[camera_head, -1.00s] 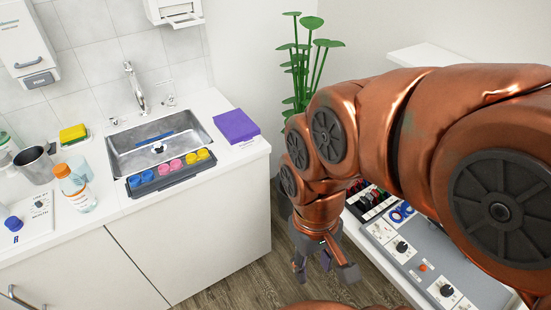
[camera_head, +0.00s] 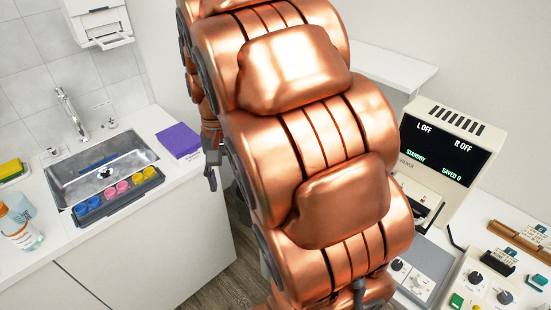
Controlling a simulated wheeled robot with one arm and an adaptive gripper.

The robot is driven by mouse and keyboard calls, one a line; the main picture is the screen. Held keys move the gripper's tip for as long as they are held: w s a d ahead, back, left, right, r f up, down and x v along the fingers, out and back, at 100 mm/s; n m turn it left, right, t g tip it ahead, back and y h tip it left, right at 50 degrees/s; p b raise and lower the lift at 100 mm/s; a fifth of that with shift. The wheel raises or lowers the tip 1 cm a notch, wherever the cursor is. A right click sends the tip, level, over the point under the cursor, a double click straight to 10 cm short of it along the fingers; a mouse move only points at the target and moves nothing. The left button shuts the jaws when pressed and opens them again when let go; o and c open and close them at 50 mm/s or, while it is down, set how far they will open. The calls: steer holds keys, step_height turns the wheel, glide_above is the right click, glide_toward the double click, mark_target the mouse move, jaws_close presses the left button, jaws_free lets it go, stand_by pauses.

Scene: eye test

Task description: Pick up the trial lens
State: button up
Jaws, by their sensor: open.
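No trial lens can be made out for certain now; my copper arm covers the middle of the view. The part of the right-hand counter where blue rings and small red and dark pieces showed earlier is hidden behind it. My gripper (camera_head: 212,175) shows only in part, at the arm's left edge beside the sink counter's right end. A dark finger points down, the jaws are open, and nothing is seen between them.
A grey tray (camera_head: 92,217) with blue, pink and yellow round pieces sits at the sink's (camera_head: 75,190) front edge. A purple box (camera_head: 179,141) lies right of it. A viewer with a screen (camera_head: 448,150) and control boxes (camera_head: 483,280) stand at right.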

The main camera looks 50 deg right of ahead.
steer(key=w+d+f+m+y, duration=0.1)
steer(key=w+d+f+m, duration=0.1)
steer(key=w+d, duration=0.35)
steer(key=w+d+f+m+p, duration=0.1)
steer(key=w+d+f+m, duration=0.15)
steer(key=d, duration=0.65)
steer(key=w+d+f+m+y, duration=0.1)
steer(key=w+d+m, duration=0.2)
steer(key=w+d, duration=0.3)
steer(key=d+f+m+t+y+p, duration=0.1)
steer(key=d+f, duration=0.2)
steer(key=d, duration=0.3)
steer(key=d+f+m+t, duration=0.1)
steer(key=d+f+m, duration=0.15)
steer(key=d, duration=0.25)
steer(key=shift+n, duration=0.4)
steer(key=shift+s+p+x, duration=0.2)
steer(key=shift+p+x, duration=0.3)
steer(key=shift+x, duration=0.5)
steer(key=shift+s+p+x, duration=0.25)
steer(key=shift+p+x, duration=0.3)
steer(key=shift+x, duration=0.45)
steer(key=shift+s+p+x, duration=0.2)
steer(key=shift+p+x, duration=0.3)
steer(key=shift+x, duration=1.3)
steer(key=shift+a, duration=0.15)
steer(key=shift+c, duration=0.2)
steer(key=c, duration=0.7)
steer(key=shift+c, duration=0.2)
